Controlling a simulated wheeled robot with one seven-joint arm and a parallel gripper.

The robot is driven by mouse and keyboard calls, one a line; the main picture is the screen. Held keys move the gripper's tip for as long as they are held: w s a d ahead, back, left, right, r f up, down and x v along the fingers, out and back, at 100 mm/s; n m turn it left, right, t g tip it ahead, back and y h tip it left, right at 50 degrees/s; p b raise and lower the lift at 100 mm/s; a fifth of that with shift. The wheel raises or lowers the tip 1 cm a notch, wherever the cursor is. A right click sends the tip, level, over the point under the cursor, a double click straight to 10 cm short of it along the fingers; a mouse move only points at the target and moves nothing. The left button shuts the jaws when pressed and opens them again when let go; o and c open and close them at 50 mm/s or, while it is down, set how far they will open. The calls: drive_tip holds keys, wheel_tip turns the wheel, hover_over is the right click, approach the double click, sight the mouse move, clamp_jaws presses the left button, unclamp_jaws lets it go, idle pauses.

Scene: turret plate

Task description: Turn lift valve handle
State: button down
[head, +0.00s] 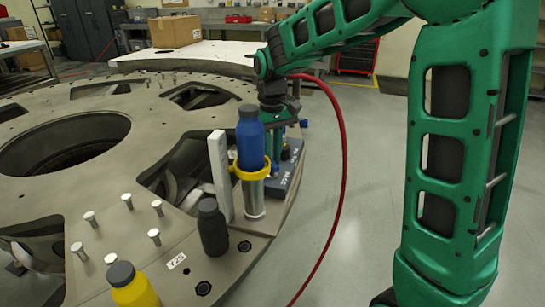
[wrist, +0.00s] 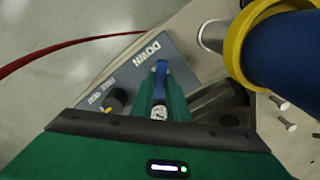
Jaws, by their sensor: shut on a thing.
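The lift valve is a blue-grey block (head: 287,178) on the turret plate's right edge, behind the blue bottle in the head view. In the wrist view its panel (wrist: 148,62) carries the word DOWN and smaller lettering. The blue valve handle (wrist: 161,70) stands between the green fingers of my gripper (wrist: 161,88). My gripper is shut on the handle. In the head view my gripper (head: 277,125) reaches down over the block, and the bottle partly hides it. A small white dial (wrist: 158,113) shows between the fingers. A black knob (wrist: 116,98) is left of them.
A blue bottle (head: 250,140) in a yellow ring (head: 239,172) stands close beside my gripper. A white upright bar (head: 220,175), a black bottle (head: 212,228), a yellow bottle (head: 134,290) and several pegs stand on the turret plate (head: 165,217). A red hose (head: 343,160) loops over clear floor.

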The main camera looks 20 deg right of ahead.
drive_tip(key=n, duration=0.4)
drive_tip(key=shift+a+n, duration=0.2)
drive_tip(key=shift+n, duration=0.2)
drive_tip(key=n, duration=0.4)
drive_tip(key=shift+n, duration=0.3)
drive_tip(key=c, duration=1.7)
unclamp_jaws()
drive_tip(key=shift+d, duration=0.1)
drive_tip(key=shift+r, duration=0.15)
wheel_tip(320, 180, up, 10)
drive_tip(key=shift+w+r, duration=0.1)
drive_tip(key=shift+r, duration=0.1)
